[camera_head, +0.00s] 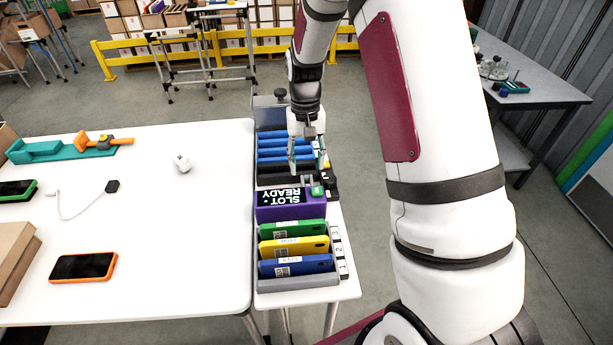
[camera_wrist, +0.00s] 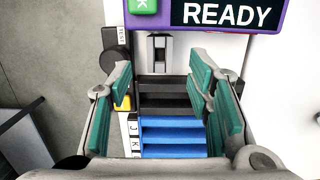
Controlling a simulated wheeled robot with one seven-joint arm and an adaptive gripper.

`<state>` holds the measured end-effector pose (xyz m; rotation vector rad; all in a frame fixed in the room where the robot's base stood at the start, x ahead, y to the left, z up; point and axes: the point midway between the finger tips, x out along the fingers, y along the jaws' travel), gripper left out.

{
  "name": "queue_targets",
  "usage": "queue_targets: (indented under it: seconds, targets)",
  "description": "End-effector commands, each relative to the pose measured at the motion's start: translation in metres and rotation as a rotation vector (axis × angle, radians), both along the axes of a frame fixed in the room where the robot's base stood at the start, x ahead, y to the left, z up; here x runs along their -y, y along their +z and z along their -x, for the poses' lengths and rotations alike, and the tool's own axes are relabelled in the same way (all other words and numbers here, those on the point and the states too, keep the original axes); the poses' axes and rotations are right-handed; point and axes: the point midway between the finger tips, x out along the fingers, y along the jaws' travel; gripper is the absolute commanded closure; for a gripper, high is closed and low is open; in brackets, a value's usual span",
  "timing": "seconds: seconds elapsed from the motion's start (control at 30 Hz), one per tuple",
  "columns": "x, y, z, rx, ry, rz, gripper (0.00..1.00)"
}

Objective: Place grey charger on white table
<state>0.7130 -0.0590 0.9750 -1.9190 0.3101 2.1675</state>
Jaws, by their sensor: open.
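My gripper (camera_head: 307,164) is open and empty, pointing down over the rack beside the purple box. In the wrist view its teal-padded fingers (camera_wrist: 162,88) stand wide apart above black and blue slots (camera_wrist: 170,135). A small grey block with a dark slot (camera_wrist: 160,48) lies ahead of the fingertips, near the purple box; I cannot tell whether it is the grey charger. The large white table (camera_head: 190,250) is at left. On it are a small whitish plug-like block (camera_head: 182,163) and a black puck (camera_head: 112,186) with a white cable.
A purple box reading "SLOT READY" (camera_head: 290,205) stands between the blue rack (camera_head: 280,148) and a rack of green, yellow and blue phones (camera_head: 293,247). An orange phone (camera_head: 83,267), a green phone (camera_head: 17,190) and a teal fixture (camera_head: 40,151) lie on the white table.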

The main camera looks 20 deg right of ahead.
Motion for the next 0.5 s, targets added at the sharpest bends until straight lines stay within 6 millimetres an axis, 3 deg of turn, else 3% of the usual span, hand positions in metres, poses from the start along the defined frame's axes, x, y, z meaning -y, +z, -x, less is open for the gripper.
queue_targets:
  seconds: [0.1,0.33,0.5]
  targets:
    - [0.0,0.021,-0.003,0.003,0.0,0.0,0.54]
    - [0.001,0.045,-0.005,0.0,0.001,-0.001,0.54]
    - [-0.003,0.071,0.003,0.033,0.015,-0.001,0.54]
